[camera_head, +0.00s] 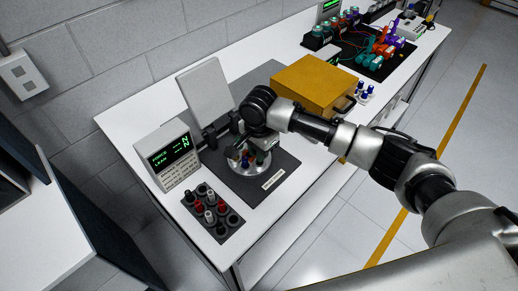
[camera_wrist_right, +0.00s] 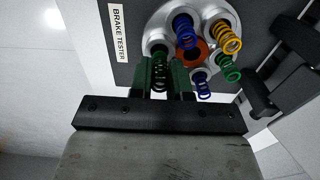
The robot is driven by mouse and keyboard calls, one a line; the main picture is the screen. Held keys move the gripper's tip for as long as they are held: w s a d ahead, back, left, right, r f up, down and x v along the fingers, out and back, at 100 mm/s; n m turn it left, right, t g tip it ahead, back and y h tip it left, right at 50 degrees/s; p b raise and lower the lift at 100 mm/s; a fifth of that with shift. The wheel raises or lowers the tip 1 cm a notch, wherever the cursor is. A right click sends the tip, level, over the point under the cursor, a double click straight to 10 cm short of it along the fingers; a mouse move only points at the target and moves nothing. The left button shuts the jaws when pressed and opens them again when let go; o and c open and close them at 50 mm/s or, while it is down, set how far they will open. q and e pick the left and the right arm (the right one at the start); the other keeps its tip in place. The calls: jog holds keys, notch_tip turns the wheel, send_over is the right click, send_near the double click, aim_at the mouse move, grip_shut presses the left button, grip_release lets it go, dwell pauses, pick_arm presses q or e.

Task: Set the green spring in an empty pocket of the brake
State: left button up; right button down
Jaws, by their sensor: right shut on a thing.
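The brake is a round silver plate (camera_head: 250,169) with pockets on a dark base. In the right wrist view the brake (camera_wrist_right: 150,22) shows an orange hub (camera_wrist_right: 187,57). Several springs stand in its pockets: a blue one (camera_wrist_right: 184,30), a yellow one (camera_wrist_right: 229,40), a green one (camera_wrist_right: 228,68) and another blue one (camera_wrist_right: 202,84). My right gripper (camera_wrist_right: 163,73) is shut on a dark green spring (camera_wrist_right: 160,72). The spring's far end is at the pocket on the near left; I cannot tell whether it is inside. My left gripper is not in view.
A yellow box (camera_head: 312,87) stands to the right, beyond my right arm.

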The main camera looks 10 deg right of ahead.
jog(key=shift+f, duration=0.3)
jog(key=shift+f, duration=0.3)
jog(key=shift+f+p, duration=0.35)
jog(key=shift+p, duration=0.35)
jog(key=c, duration=1)
grip_release()
jog(key=shift+r, duration=0.1)
